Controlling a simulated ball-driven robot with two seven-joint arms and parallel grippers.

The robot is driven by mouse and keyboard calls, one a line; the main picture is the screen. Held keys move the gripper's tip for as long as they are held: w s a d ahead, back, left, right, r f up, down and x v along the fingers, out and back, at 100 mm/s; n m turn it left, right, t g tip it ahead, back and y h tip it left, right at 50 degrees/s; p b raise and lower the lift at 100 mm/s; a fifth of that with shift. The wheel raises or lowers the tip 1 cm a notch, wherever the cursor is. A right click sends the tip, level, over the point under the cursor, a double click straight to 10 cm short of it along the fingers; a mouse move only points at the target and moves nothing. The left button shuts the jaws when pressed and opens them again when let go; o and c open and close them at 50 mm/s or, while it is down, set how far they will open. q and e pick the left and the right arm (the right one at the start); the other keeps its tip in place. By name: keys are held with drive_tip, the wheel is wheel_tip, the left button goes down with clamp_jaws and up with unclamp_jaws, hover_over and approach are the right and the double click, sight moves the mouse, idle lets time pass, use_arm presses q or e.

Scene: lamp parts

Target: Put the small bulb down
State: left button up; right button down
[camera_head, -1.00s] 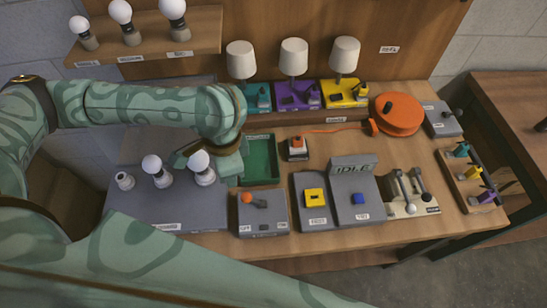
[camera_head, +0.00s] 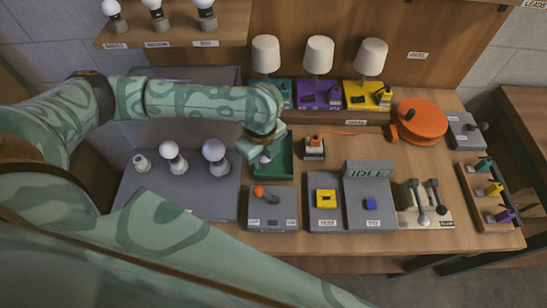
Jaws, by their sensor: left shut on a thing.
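My left gripper (camera_head: 262,154) points down over the green tray (camera_head: 286,172), near its left side. It is shut on a small pale thing (camera_head: 266,159), apparently the small bulb, mostly hidden by the fingers. I cannot tell whether it touches the tray floor. On the grey board to the left stand a short pale socket (camera_head: 142,163) with no globe visible, a medium bulb (camera_head: 171,150) and a large bulb (camera_head: 214,151). My right gripper is not in view.
A grey box with an orange-knobbed lever (camera_head: 259,191) stands just in front of the tray. An orange-topped switch (camera_head: 314,146) is to its right. Three lamps (camera_head: 319,52) stand behind. A shelf (camera_head: 178,35) with three bulbs is at the upper left.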

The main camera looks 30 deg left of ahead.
use_arm(q)
drive_tip(key=b, duration=0.3)
hover_over(273, 163)
drive_tip(key=f, duration=0.6)
drive_tip(key=shift+s+f, duration=0.2)
wheel_tip(273, 163, down, 4)
drive_tip(key=shift+w+r+b, duration=0.15)
drive_tip(key=shift+r+b, duration=0.1)
drive_tip(key=shift+b, duration=0.7)
drive_tip(key=shift+r, duration=0.1)
drive_tip(key=o, duration=0.8)
drive_tip(key=shift+f, duration=0.2)
drive_tip(key=shift+o, duration=0.2)
